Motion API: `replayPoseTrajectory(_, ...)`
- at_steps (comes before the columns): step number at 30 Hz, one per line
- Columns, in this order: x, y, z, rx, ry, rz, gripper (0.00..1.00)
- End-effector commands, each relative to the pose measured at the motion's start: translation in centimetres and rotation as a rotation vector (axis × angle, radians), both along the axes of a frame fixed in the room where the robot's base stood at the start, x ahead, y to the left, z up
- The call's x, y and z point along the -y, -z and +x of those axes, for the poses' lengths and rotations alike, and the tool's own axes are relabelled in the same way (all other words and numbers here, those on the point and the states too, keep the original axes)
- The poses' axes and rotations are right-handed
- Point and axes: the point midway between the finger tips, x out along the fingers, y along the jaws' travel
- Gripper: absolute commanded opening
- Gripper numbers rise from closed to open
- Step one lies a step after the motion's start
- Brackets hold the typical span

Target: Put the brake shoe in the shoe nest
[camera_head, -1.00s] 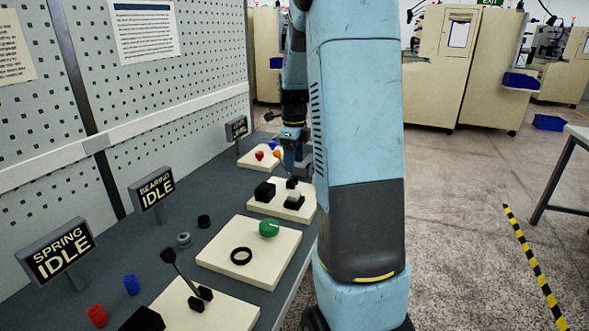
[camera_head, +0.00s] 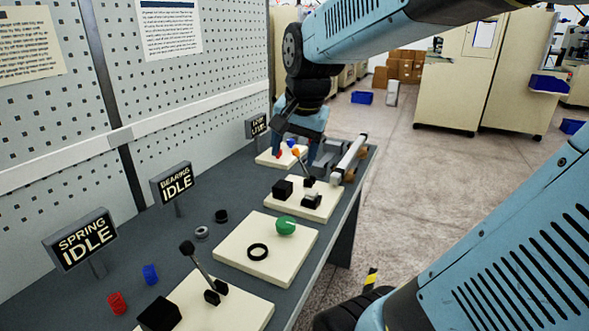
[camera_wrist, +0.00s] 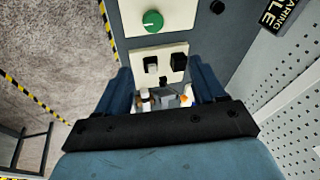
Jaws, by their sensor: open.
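I cannot make out for certain the brake shoe or the shoe nest; they may be hidden behind my gripper or too small to tell. My gripper (camera_head: 296,156) is open, pointing down over the far end of the bench, near the far cream plate (camera_head: 268,160) with small red, blue and orange parts. In the wrist view my gripper (camera_wrist: 164,80) has its two blue fingers spread apart. Between them show small white and grey parts and an orange knob (camera_wrist: 186,100), partly hidden by the gripper body. No held object shows.
A cream plate (camera_head: 277,208) with a black box (camera_head: 283,189), a lever and a switch (camera_head: 312,200) lies nearer. A pale bar (camera_head: 351,152) stands along the right bench edge. Nearer plates carry a green knob (camera_head: 286,226) and a black lever (camera_head: 196,262). Signs line the left.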

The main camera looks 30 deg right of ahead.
Motion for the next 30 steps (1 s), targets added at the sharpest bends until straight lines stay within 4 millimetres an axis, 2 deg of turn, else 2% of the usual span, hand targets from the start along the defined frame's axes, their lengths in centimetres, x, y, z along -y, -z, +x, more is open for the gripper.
replayPoseTrajectory(1,-0.7,-0.3,-1.3,0.025,-0.09,-0.033,0.69)
replayPoseTrajectory(6,-2.4,-0.4,-5.0,0.087,-0.394,-0.159,0.69)
replayPoseTrajectory(12,-3.5,0.0,-7.7,0.129,-0.621,-0.267,0.69)
replayPoseTrajectory(18,-3.4,0.1,-8.3,0.139,-0.685,-0.299,0.69)
replayPoseTrajectory(30,-3.4,0.1,-8.3,0.138,-0.683,-0.297,0.69)
